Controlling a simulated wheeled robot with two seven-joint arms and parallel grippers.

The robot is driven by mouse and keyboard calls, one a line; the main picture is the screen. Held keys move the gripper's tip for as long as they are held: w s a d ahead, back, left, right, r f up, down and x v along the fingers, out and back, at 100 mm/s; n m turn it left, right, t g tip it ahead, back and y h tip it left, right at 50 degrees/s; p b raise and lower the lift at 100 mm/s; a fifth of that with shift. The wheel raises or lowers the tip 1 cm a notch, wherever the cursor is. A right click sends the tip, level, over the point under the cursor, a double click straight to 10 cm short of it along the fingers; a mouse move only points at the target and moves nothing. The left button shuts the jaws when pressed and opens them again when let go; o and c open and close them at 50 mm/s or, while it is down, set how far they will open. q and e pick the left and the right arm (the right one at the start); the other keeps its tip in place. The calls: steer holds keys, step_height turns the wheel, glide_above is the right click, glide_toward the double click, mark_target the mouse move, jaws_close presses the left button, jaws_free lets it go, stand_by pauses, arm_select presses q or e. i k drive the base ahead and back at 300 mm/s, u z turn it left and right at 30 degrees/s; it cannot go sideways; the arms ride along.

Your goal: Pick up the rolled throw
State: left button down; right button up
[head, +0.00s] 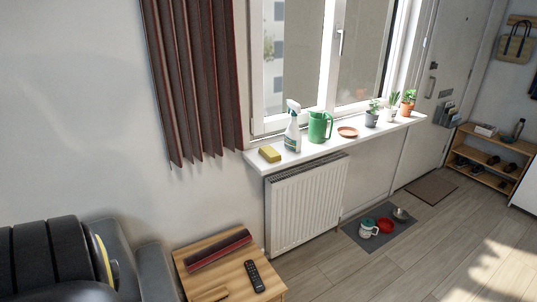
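A long dark grey and red roll (218,250), which looks like the rolled throw, lies on the wooden side table (205,274) at the bottom of the head view. It lies slantwise along the table's back part, with its right end higher in the picture. Nothing is touching it from above. Neither of my grippers is in view.
A dark sofa (155,270) stands to the left. A radiator (306,205) under the cluttered windowsill (258,168) stands behind to the right.

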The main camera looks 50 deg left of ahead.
mark_target(196, 261)
steer(key=i, duration=2.55)
steer(key=u, duration=2.55)
steer(key=i, duration=0.85)
steer(key=u, duration=1.05)
steer(key=i, duration=0.25)
steer(key=u, duration=1.8)
